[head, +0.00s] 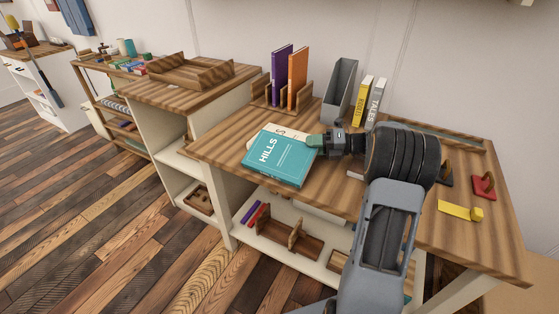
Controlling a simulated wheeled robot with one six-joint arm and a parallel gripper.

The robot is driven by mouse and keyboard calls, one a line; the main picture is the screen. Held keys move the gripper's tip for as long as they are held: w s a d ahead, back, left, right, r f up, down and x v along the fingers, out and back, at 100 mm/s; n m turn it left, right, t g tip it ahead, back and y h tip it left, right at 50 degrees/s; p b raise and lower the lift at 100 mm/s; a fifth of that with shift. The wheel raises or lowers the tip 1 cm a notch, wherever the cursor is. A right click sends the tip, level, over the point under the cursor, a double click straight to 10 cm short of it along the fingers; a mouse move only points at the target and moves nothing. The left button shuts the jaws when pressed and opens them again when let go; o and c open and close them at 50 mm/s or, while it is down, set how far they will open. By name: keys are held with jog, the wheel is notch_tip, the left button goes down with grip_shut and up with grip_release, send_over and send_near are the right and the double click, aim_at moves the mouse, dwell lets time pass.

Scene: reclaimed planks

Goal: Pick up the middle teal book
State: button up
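A teal book (279,158) with "HILLS" in white on its cover lies flat near the left front edge of the wooden desk. A cream book (291,131) with dark lettering shows at its far side, partly covered; I cannot tell how they are stacked. My gripper (317,141) is at the right far corner of the books, reaching in from the right. A small green piece shows at its tip; I cannot tell whether it is a finger pad or something held. The finger gap is not clear.
A wooden rack (267,93) with a purple book (283,75) and an orange book (298,78) stands behind. A grey file holder (340,93), a yellow book (363,99) and a white book (376,102) stand to its right. A yellow object (455,210) lies at the right.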

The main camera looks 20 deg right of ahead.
jog(key=shift+x, duration=0.95)
grip_shut()
